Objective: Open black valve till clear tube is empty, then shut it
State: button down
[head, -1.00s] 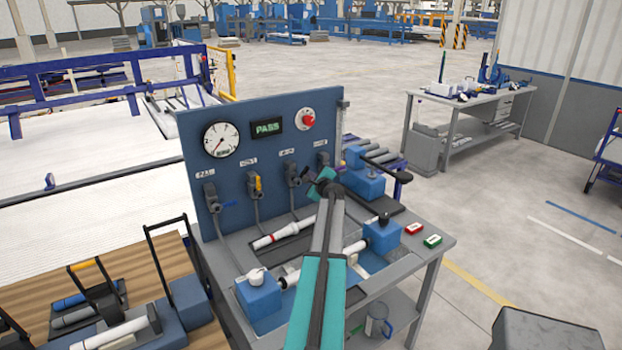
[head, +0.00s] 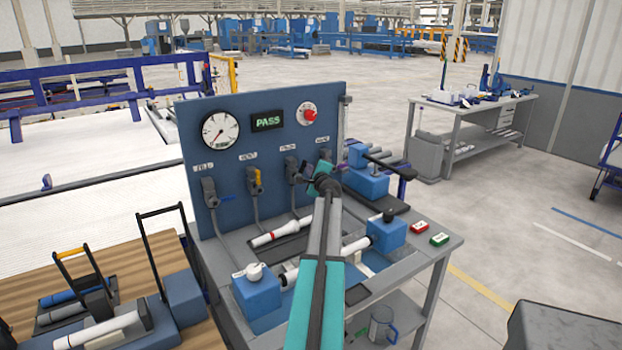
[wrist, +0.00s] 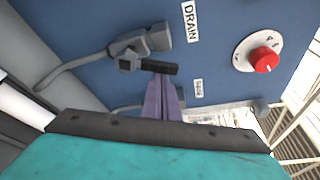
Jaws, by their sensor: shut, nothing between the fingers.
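My gripper (wrist: 163,98) is shut and empty. Its narrow fingers point at the blue panel (wrist: 85,35), with their tips just by the black lever handle (wrist: 160,68) of a grey valve beside the DRAIN label (wrist: 190,21). I cannot tell whether they touch it. In the head view my arm reaches up to the right part of the panel, and my gripper (head: 321,172) partly covers the valves there. The DRAIN valve (head: 292,172) is partly visible. I cannot make out a clear tube for certain; a white pipe (head: 354,247) between blue clamps is partly hidden by my arm.
The panel carries a gauge (head: 221,130), a PASS display (head: 267,122) and a red knob (head: 308,114). Valves with blue (head: 226,198) and yellow (head: 254,178) handles stand left. Red (head: 418,227) and green (head: 439,239) buttons lie right. A jug (head: 381,324) stands below.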

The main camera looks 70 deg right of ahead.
jog(key=shift+w+a+r+n+h+b, duration=0.2)
jog(key=shift+n+b, duration=0.4)
jog(key=shift+b, duration=1.25)
jog(key=shift+w+a+f+n+h+b, duration=0.1)
jog(key=shift+w+a+n+h+b, duration=0.35)
jog(key=shift+b, duration=1.35)
jog(key=shift+s+a+r+n+y+b, duration=0.15)
jog(key=shift+n+b, duration=0.6)
jog(key=shift+b, duration=1.85)
jog(key=shift+w+a+r+n+t+h+b, duration=0.2)
jog(key=shift+r+n+t+h+b, duration=0.15)
jog(key=shift+n+b, duration=0.4)
jog(key=shift+d, duration=0.1)
jog(key=shift+s+d+b, duration=1.15)
jog(key=shift+d+b, duration=0.05)
jog(key=shift+d, duration=0.5)
jog(key=v, duration=1)
jog(key=shift+s+a, duration=0.1)
